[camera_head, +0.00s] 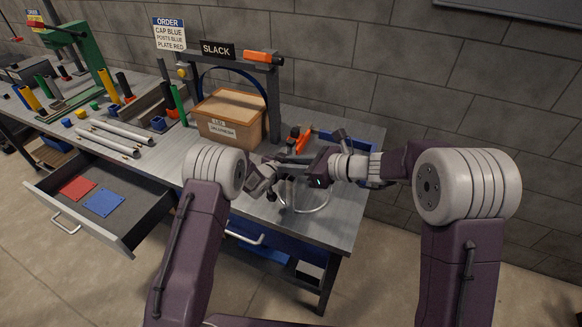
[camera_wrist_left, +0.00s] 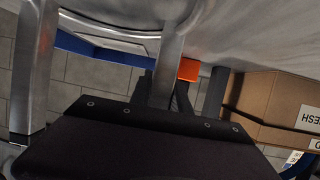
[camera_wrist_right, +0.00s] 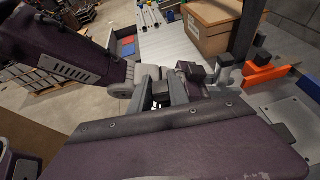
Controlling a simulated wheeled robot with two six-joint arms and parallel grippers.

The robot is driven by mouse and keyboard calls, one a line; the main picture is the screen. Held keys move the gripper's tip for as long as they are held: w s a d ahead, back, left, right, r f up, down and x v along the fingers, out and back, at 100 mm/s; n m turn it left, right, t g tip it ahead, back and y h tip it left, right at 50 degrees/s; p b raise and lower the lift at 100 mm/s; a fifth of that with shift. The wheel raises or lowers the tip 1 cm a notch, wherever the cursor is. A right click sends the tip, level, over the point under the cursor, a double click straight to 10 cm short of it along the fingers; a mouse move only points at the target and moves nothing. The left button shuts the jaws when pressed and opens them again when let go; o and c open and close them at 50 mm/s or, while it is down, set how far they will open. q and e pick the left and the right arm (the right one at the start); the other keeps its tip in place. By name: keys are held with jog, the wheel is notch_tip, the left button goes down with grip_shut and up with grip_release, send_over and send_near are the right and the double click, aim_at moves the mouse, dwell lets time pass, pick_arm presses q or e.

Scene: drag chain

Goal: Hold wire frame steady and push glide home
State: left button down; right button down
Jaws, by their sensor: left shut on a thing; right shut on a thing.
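The wire frame (camera_head: 322,205) shows as thin pale bent wire under my grippers, near the bench's front right. In the left wrist view, metal bars of the frame (camera_wrist_left: 33,75) stand very close to the camera. My left gripper (camera_head: 270,180) is shut on the wire frame; its dark fingers also show in the left wrist view (camera_wrist_left: 166,95). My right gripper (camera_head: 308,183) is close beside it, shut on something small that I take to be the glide. The fingers largely hide it, and I cannot tell how it sits on the frame.
A cardboard box (camera_head: 228,120) stands behind the grippers, under a grey stand with a SLACK sign (camera_head: 218,50). An open drawer (camera_head: 135,215) juts out at the left.

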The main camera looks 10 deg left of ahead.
jog(key=shift+f, duration=0.1)
dwell(0.5)
jog(key=shift+f, duration=0.65)
jog(key=shift+f, duration=1.35)
dwell(0.6)
jog(key=c, duration=1.2)
grip_release()
jog(key=shift+o, duration=0.2)
jog(key=shift+s+d+r, duration=0.1)
jog(key=shift+d+r, duration=0.1)
jog(key=shift+d, duration=0.15)
jog(key=v, duration=1.1)
jog(key=shift+s+r, duration=0.1)
